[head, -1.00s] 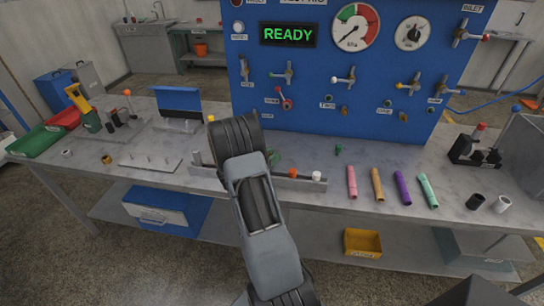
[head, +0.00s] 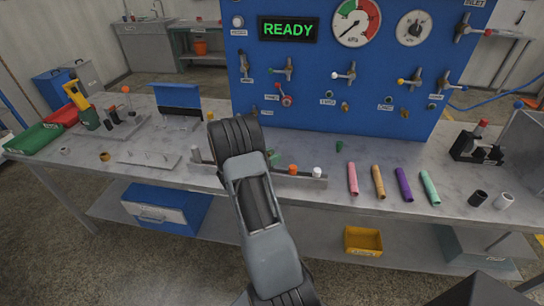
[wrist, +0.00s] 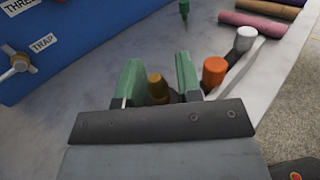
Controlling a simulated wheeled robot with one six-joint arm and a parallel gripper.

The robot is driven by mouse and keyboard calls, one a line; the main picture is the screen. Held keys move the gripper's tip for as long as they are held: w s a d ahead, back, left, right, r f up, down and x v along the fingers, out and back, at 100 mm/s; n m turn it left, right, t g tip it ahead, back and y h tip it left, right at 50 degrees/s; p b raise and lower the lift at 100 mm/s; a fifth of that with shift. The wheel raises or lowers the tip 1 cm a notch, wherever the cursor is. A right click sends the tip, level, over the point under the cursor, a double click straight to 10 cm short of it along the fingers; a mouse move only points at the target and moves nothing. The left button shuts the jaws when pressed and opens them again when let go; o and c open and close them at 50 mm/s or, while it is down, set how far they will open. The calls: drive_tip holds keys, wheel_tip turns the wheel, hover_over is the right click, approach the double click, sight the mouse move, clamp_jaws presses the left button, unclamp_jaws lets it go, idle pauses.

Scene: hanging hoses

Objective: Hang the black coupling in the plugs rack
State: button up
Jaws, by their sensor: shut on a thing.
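My gripper's green fingers (wrist: 158,83) are shut on a dark piece with a brass-coloured top (wrist: 157,88), shown in the wrist view. Its lower part is hidden by my gripper, so I cannot tell whether it touches the rack. The plugs rack (head: 322,184) is a low grey rail along the table's front in the head view, partly hidden by my arm. It holds an orange plug (head: 293,169) and a white plug (head: 317,172), which also show beside my fingers in the wrist view. A black cylinder (head: 478,198) stands on the table at the right.
A blue panel (head: 340,110) with valves and gauges stands behind the rack. Several coloured tubes (head: 378,181) lie to the rack's right, with a white cylinder (head: 503,201) further right. A small green piece (head: 339,146) stands behind the rack. A pegged plate (head: 148,159) lies to the left.

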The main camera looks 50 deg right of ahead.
drive_tip(key=shift+f+b, duration=0.65)
drive_tip(key=shift+f, duration=0.25)
drive_tip(key=o, duration=1.1)
drive_tip(key=b+v, duration=0.1)
drive_tip(key=v, duration=1.3)
drive_tip(key=shift+s+r+b, duration=0.1)
drive_tip(key=shift+s+b, duration=0.05)
drive_tip(key=shift+b, duration=0.2)
drive_tip(key=shift+d, duration=0.1)
drive_tip(key=s+a+f+m+g+y, duration=0.2)
drive_tip(key=s+f+m+y, duration=0.2)
drive_tip(key=f, duration=0.1)
drive_tip(key=s+a+r+m+y, duration=0.2)
drive_tip(key=s+a+m+y, duration=0.4)
drive_tip(key=a+y, duration=0.15)
drive_tip(key=s+a+r+m+t+y, duration=0.1)
drive_tip(key=a+r+t+y, duration=0.1)
drive_tip(key=a+r+t, duration=0.1)
drive_tip(key=s+a+r+m+t+y+p, duration=0.1)
drive_tip(key=a+r+m+t+y, duration=0.1)
drive_tip(key=a+r, duration=0.3)
drive_tip(key=s+a+r+m+t+y+p, duration=0.1)
drive_tip(key=a+r+m+t+y, duration=0.1)
drive_tip(key=a+r+t, duration=0.2)
drive_tip(key=shift+a+r, duration=0.55)
drive_tip(key=shift+r, duration=0.4)
